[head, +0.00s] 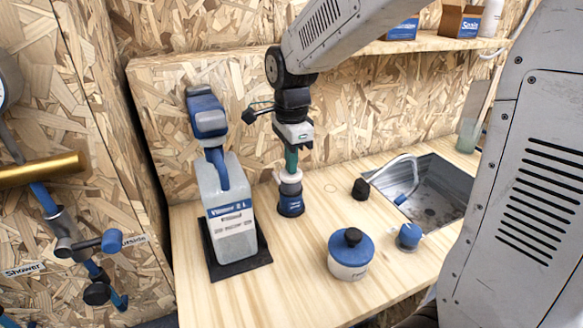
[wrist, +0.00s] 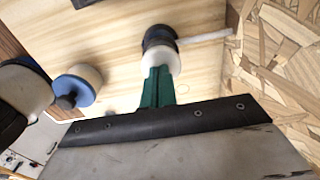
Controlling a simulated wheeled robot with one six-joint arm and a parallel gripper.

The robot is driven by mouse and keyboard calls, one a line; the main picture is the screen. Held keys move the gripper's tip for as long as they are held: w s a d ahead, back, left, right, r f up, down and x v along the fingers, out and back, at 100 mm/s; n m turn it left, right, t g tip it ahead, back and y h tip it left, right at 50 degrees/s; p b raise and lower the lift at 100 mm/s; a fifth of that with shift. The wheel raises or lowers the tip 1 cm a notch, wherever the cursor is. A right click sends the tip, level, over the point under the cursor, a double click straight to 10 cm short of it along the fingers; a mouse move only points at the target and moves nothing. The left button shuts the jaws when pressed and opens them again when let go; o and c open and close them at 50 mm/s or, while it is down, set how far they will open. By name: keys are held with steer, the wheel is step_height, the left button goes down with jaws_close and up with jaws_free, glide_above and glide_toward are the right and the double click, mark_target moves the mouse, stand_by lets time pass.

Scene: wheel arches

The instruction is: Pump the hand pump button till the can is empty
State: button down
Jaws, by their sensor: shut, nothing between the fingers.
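The hand pump (head: 290,203) stands upright on the wooden worktop, with a dark blue body and a white top. In the wrist view the pump's white top (wrist: 160,62) lies at the tips of my green fingers. My gripper (head: 291,168) points down over it, fingers shut and holding nothing. The fingertips (wrist: 157,72) look to be at or just on the white top; I cannot tell if they press it. The can (head: 230,225), a translucent white canister with a label, stands left of the pump on a black mat. I cannot make out its liquid level.
A blue pump-like head (head: 207,118) rises above the can. A white pot with a blue lid (head: 350,250) and a small blue item (head: 409,236) stand to the right, before the sink (head: 430,195). The wood-chip wall (head: 350,110) is close behind.

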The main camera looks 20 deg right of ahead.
steer(key=shift+r, duration=0.75)
step_height(320, 180, up, 6)
stand_by(1.1)
steer(key=s+d+f+n, duration=0.1)
steer(key=s+n, duration=0.8)
steer(key=s, duration=0.3)
steer(key=s+d+f+n+t, duration=0.1)
steer(key=s+d+n, duration=0.1)
steer(key=s+n, duration=0.7)
steer(key=s, duration=0.3)
steer(key=shift+s, duration=0.3)
